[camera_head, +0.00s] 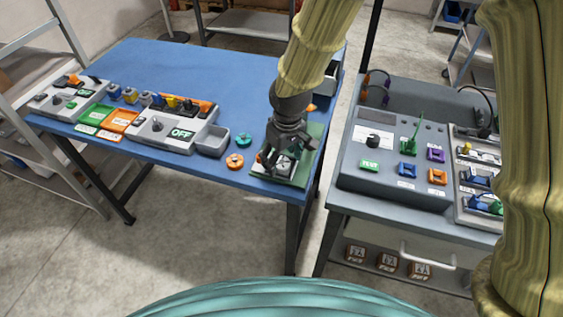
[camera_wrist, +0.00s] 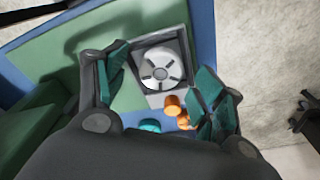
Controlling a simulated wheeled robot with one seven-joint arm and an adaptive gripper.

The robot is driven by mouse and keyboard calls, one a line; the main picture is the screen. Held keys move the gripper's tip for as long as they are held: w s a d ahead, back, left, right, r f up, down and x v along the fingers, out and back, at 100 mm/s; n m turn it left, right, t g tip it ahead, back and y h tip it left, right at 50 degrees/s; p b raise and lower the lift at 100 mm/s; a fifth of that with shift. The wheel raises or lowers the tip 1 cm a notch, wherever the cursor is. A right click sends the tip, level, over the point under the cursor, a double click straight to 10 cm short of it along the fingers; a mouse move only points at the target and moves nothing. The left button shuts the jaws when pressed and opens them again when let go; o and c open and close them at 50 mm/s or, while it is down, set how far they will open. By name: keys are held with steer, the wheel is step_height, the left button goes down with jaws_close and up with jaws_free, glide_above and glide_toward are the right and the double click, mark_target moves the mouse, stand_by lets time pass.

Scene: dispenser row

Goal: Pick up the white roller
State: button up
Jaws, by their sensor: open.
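A white round piece with dark spokes, which looks like the white roller (camera_wrist: 160,70), sits in a square dark-rimmed holder (camera_wrist: 186,48) on a green board (camera_wrist: 50,50). In the head view the green board (camera_head: 313,140) lies at the right front of the blue table, and my gripper (camera_head: 272,163) is low over it, hiding much of the holder. In the wrist view my gripper (camera_wrist: 163,66) is open, with one teal-padded finger on each side of the roller. Nothing is held. I cannot tell whether the fingers touch the holder.
An orange ring (camera_head: 235,161) and a teal ring (camera_head: 243,139) lie left of my gripper on the blue table (camera_head: 215,70). A grey bin (camera_head: 212,141) and control panels stand farther left. A grey dispenser console (camera_head: 392,190) stands right, across a gap.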

steer(key=c, duration=1.1)
steer(key=shift+r, duration=0.15)
